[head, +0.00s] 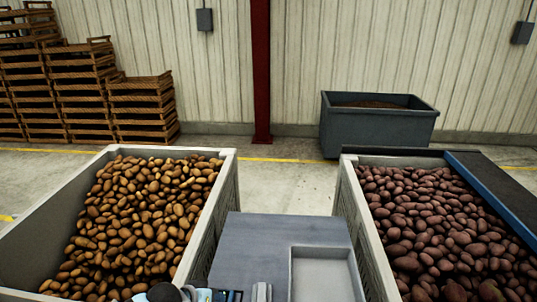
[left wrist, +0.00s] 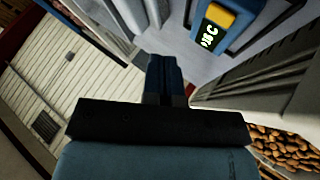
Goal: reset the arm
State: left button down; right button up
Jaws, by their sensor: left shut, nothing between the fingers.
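My left gripper (head: 232,296) shows only in part at the bottom edge of the head view, low over the front of the grey table (head: 260,232). In the left wrist view its two dark blue fingers (left wrist: 165,75) are together with nothing between them. No object is in its grasp. My right gripper is in neither view.
A grey crate of brown potatoes (head: 228,170) stands left, and one of reddish potatoes (head: 352,215) right. A shallow grey tray (head: 325,275) is on the table. A blue device with a yellow part and lit display (left wrist: 210,40) shows in the wrist view. A dark bin (head: 375,128) stands behind.

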pick_arm(q)
jog(key=s+d+f+m+t, duration=0.1)
jog(key=s+d+f, duration=0.1)
jog(key=s, duration=0.3)
jog(key=s+d+f+t, duration=0.1)
jog(key=s+f+t, duration=0.1)
jog(key=s, duration=0.4)
jog(key=s+a+f+t+y, duration=0.1)
jog(key=s+a+f+y, duration=0.1)
jog(key=s+a+y, duration=0.2)
jog(key=s+a, duration=0.3)
jog(key=s, duration=0.5)
jog(key=shift+s+f+m+t+p, duration=0.2)
jog(key=shift+s+m+t+p, duration=0.1)
jog(key=shift+s+t, duration=0.1)
